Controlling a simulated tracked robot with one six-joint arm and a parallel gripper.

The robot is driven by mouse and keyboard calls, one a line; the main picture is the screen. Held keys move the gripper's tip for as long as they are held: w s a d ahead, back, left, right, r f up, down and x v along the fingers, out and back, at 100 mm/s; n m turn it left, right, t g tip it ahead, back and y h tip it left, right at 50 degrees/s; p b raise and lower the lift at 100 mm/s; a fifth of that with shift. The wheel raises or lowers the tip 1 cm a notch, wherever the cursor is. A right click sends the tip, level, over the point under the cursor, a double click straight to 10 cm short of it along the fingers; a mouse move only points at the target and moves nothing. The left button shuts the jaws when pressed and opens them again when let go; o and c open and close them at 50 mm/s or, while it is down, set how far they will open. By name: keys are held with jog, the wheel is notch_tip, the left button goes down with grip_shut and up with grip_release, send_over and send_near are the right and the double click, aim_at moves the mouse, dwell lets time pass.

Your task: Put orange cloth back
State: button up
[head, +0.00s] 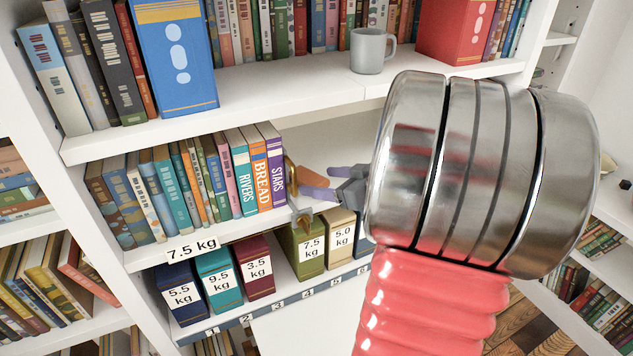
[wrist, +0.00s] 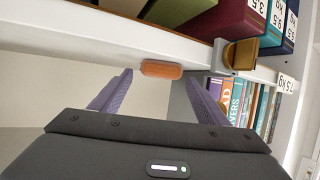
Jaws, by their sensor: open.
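A small orange piece with rounded ends (wrist: 160,69) shows in the wrist view at the shelf edge, between and beyond my finger tips; I cannot tell whether it is cloth. In the head view an orange-brown shape (head: 290,170) stands beside the book row, near my finger tips, partly hidden. My gripper (head: 300,180) is open at the middle shelf, right of the books. In the wrist view its two purple fingers (wrist: 160,77) are spread, with nothing visibly clamped. The orange BREAD book (head: 261,180) stands upright between RIVERS and STARS.
A brass-coloured clip (head: 302,212) sits at the shelf's front edge, also in the wrist view (wrist: 237,55). Weight-labelled boxes (head: 257,268) line the shelf below. A grey mug (head: 371,50) stands above. The middle shelf looks free right of the books; my arm hides part of it.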

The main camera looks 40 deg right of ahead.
jog(key=a+v, duration=0.1)
jog(key=v, duration=0.8)
jog(key=shift+s+d, duration=0.15)
jog(key=shift+d, duration=0.35)
